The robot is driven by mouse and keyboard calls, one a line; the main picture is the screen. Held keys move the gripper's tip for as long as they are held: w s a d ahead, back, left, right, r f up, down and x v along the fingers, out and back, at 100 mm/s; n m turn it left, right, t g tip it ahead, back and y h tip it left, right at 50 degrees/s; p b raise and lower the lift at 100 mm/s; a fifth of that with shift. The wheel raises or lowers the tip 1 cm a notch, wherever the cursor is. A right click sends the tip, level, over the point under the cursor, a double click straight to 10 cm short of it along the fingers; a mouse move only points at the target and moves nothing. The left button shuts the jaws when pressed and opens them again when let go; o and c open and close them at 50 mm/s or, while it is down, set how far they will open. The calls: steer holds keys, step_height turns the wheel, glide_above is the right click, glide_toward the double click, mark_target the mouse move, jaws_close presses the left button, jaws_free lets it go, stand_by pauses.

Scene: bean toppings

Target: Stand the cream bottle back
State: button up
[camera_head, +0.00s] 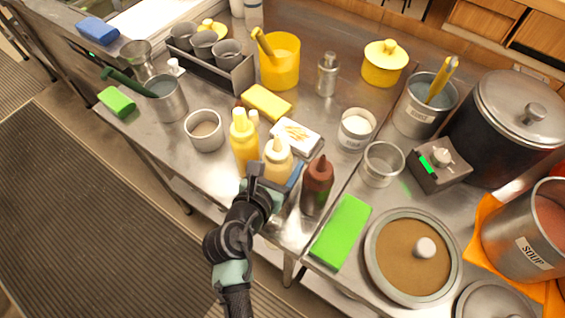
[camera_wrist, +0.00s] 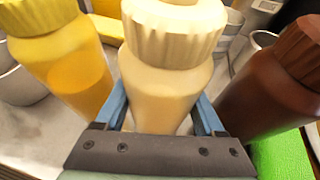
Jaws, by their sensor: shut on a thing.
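The cream bottle (camera_head: 277,160) stands upright at the front of the steel counter, between a yellow bottle (camera_head: 244,140) on its left and a dark brown bottle (camera_head: 317,184) on its right. My gripper (camera_head: 270,184) reaches it from the front edge. In the wrist view the cream bottle (camera_wrist: 165,85) sits between my two blue fingers, which are shut on its body. The wrist view also shows the yellow bottle (camera_wrist: 62,65) close on the left and the brown bottle (camera_wrist: 275,90) close on the right. The base of the cream bottle is hidden by my gripper.
Behind the bottles are a small white tray (camera_head: 297,138) and a yellow sponge (camera_head: 266,103). A metal cup (camera_head: 204,130) stands to the left. Some bare counter shows left of the yellow bottle.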

steer(key=o, duration=0.6)
steer(key=v, duration=1.2)
steer(key=shift+r, duration=0.1)
